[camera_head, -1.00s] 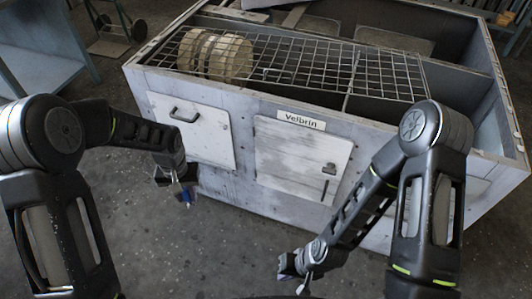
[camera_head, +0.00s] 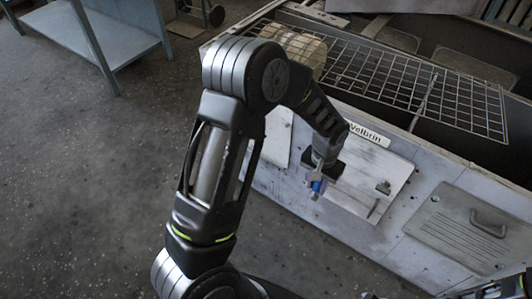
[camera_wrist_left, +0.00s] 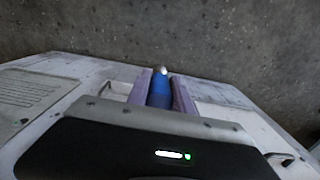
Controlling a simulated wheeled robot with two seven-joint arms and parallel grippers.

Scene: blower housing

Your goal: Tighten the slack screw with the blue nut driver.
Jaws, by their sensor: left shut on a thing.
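The blue nut driver (camera_head: 318,187) is held in my left gripper (camera_head: 317,178), in front of the housing's middle panel. In the left wrist view the blue driver (camera_wrist_left: 160,92) lies between the two purple fingers of my left gripper (camera_wrist_left: 161,88), which are shut on it. A small pale tip shows at its far end. The pale blower housing (camera_head: 405,210) carries a "Velbrin" label and several front panels. I cannot make out the slack screw; my left arm covers part of the front. My right gripper is not in view.
The middle panel (camera_head: 368,185) has a dark latch. A vented panel with a handle (camera_head: 465,230) is on the right. A wire grid (camera_head: 400,82) covers part of the open top. A blue-framed table (camera_head: 95,45) stands at the upper left. The floor at left is clear.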

